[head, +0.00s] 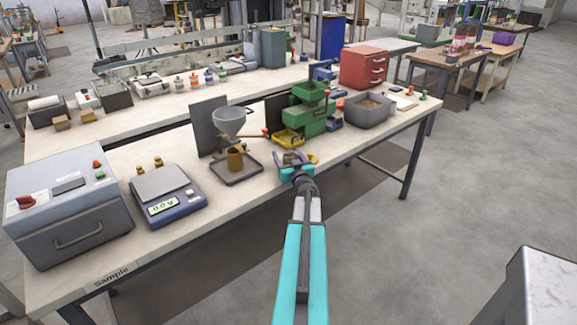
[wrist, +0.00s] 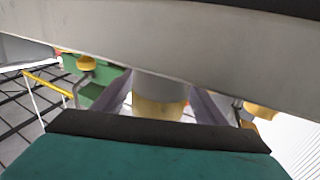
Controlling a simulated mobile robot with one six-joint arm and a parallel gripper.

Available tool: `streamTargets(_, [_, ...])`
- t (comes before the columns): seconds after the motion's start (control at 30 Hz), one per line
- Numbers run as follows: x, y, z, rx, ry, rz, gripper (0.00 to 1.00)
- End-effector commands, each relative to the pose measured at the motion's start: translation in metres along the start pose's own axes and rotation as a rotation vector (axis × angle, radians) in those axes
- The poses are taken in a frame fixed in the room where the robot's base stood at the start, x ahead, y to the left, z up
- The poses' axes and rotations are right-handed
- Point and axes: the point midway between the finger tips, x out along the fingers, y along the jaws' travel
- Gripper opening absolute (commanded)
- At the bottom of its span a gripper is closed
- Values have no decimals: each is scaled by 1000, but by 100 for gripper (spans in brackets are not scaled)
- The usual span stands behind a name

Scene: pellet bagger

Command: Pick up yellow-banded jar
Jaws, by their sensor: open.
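In the wrist view, the jar (wrist: 160,102) shows a pale grey upper part and a broad yellow band below. It sits between the two purple-grey fingers of my open gripper (wrist: 162,108). Contact with either finger cannot be made out. Its top is hidden behind a grey bar and its lower end behind the dark edge in front. In the head view, my gripper (head: 293,157) is low over the front edge of the bench, in front of the green machine. I cannot clearly make out the jar there.
On the bench (head: 115,243), a funnel (head: 232,122) stands over a brown cup (head: 235,158) on a dark tray, left of my gripper. The green machine (head: 309,108) stands behind it, with a grey bin (head: 367,109) to the right. A scale (head: 167,193) is further left.

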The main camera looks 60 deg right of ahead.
Motion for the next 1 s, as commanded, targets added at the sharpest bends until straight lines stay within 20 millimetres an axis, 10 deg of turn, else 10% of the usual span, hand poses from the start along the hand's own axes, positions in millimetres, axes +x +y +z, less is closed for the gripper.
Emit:
streamTargets(0.23, [0, 0, 0, 0, 0, 0, 65])
streamTargets(0.57, [0, 1, 0, 0, 0, 1, 12])
streamTargets(1.0, [0, 1, -7, -1, 1, 0, 12])
